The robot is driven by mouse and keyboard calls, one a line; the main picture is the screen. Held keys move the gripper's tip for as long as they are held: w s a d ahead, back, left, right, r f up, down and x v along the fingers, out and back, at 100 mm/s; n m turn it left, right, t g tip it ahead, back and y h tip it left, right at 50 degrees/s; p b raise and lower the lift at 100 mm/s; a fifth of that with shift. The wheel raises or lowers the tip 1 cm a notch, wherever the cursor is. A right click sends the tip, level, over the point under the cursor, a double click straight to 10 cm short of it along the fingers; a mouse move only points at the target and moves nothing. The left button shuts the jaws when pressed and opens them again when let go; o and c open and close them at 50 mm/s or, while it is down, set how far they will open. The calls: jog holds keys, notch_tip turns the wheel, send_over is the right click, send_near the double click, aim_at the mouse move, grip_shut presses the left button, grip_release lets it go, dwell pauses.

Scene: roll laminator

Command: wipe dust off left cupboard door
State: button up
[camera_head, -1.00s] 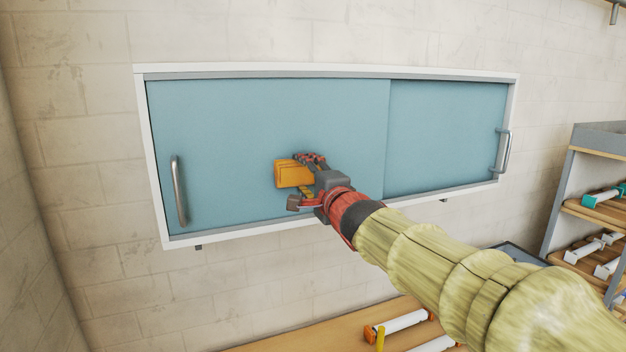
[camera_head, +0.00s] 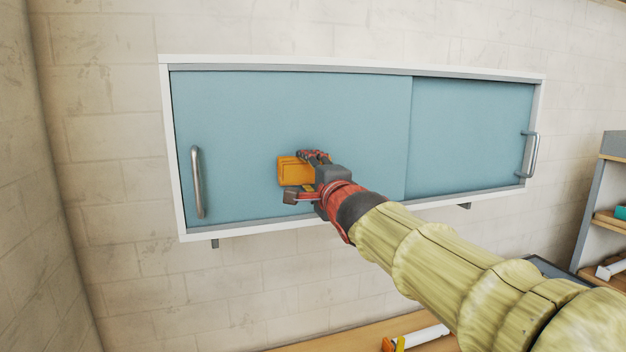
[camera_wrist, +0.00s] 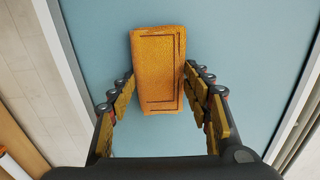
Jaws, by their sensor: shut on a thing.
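The left cupboard door (camera_head: 250,120) is a flat blue sliding panel with a grey vertical handle (camera_head: 197,182) near its left edge. No separate dust patch can be made out on it. My gripper (camera_head: 305,172) is shut on an orange block-like wiper (camera_head: 294,170), in front of the door's lower middle, right of the handle. In the wrist view the wiper (camera_wrist: 158,70) sits between both fingers, with the blue door (camera_wrist: 220,40) behind it. Whether the wiper touches the door I cannot tell.
The right cupboard door (camera_head: 465,135) is blue with its own handle (camera_head: 531,155) at the far right. A white frame (camera_head: 350,62) surrounds both doors. Below is a wooden worktop (camera_head: 350,335) with a white roll (camera_head: 420,339). A shelf unit (camera_head: 600,200) stands at the right.

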aim_at(293, 175)
jog(key=shift+s+a+f+b, duration=0.1)
jog(key=shift+a+f+b, duration=0.1)
jog(key=shift+a+b, duration=0.35)
jog(key=shift+s+a+f+b, duration=0.15)
jog(key=shift+a+b, duration=0.1)
jog(key=shift+b, duration=0.6)
jog(key=shift+a+b, duration=0.15)
jog(key=shift+b, duration=0.5)
jog(key=shift+a+f+b, duration=0.1)
jog(key=shift+a+b, duration=0.1)
jog(key=shift+b, duration=0.45)
jog(key=shift+s+a+b, duration=0.2)
jog(key=shift+a+b, duration=0.15)
jog(key=shift+b, duration=0.5)
jog(key=shift+b+v, duration=1.45)
jog(key=shift+v, duration=1.5)
